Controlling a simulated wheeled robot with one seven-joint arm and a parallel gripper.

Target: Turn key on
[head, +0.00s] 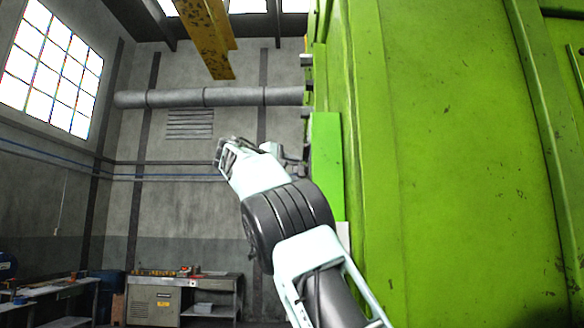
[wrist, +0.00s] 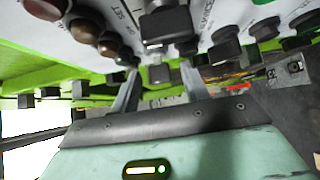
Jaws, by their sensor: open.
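In the wrist view, a white control panel (wrist: 130,12) with dark lettering faces my gripper (wrist: 160,82). The two grey fingers are apart. A dark block-shaped switch (wrist: 168,28) sticks out from the panel, with a smaller dark piece (wrist: 160,73) showing between the fingertips. I cannot tell which part is the key, or whether the fingers touch anything. In the head view my gripper (head: 228,152) is raised beside the green press (head: 440,150), and the panel face is hidden there.
Round dark red-brown buttons (wrist: 85,30) sit left of the switch, and several black knobs (wrist: 225,45) sit to its right, close to the fingers. In the head view a workbench (head: 155,297) stands by the far wall. Open space lies left of the press.

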